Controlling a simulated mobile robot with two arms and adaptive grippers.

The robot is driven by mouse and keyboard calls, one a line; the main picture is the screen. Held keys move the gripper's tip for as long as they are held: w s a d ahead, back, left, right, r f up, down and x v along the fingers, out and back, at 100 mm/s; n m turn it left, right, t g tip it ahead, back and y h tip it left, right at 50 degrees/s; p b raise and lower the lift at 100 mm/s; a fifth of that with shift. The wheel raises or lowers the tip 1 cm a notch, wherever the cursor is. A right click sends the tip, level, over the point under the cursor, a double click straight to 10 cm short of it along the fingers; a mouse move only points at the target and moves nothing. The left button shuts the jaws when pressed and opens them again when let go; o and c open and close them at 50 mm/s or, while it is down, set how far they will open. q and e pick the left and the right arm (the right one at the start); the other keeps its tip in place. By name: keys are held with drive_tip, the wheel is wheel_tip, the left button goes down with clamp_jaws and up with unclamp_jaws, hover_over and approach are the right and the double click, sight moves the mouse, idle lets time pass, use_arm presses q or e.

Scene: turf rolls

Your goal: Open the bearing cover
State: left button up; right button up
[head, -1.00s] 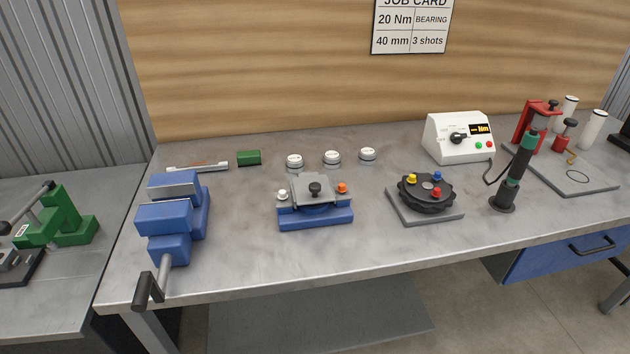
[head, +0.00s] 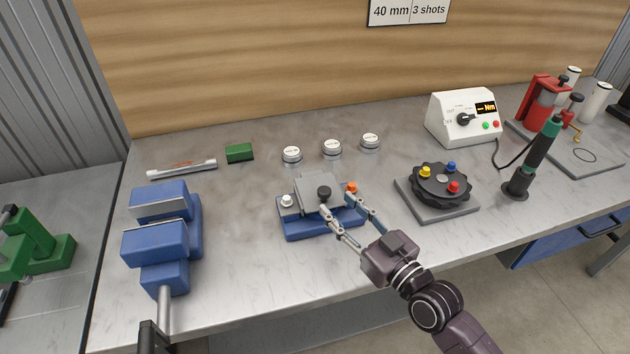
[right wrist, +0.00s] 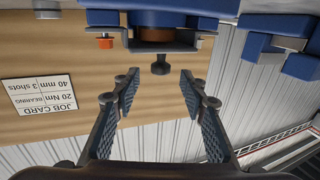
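The bearing cover (head: 307,187) is a grey plate lying shut on a blue bearing block (head: 290,229) near the middle of the bench. A black knob (head: 324,193) stands on the cover. A white-topped fastener (head: 287,201) is at its left and an orange one (head: 351,187) at its right. My right gripper (head: 338,202) is open, its fingertips close to the knob in the head view. In the right wrist view, which is upside down, the knob (right wrist: 160,68) shows between and just beyond the open fingers, apparently untouched. My left gripper is out of view.
A blue vise (head: 160,240) stands left of the block. A black round fixture (head: 440,185) with coloured knobs is to the right, near an upright driver (head: 535,155). Several white-capped pots stand behind. The bench between block and vise is clear.

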sight(328, 196)
drive_tip(key=x, duration=0.3)
drive_tip(key=shift+w+a+r+p, duration=0.1)
drive_tip(key=shift+w+r+p, duration=0.05)
drive_tip(key=shift+r+p, duration=0.25)
drive_tip(key=shift+w+a+f, duration=0.3)
drive_tip(key=shift+w+a, duration=0.45)
drive_tip(key=shift+w, duration=0.2)
drive_tip(key=shift+w+a, duration=0.15)
drive_tip(key=shift+w, duration=0.1)
drive_tip(key=c, duration=0.8)
clamp_jaws()
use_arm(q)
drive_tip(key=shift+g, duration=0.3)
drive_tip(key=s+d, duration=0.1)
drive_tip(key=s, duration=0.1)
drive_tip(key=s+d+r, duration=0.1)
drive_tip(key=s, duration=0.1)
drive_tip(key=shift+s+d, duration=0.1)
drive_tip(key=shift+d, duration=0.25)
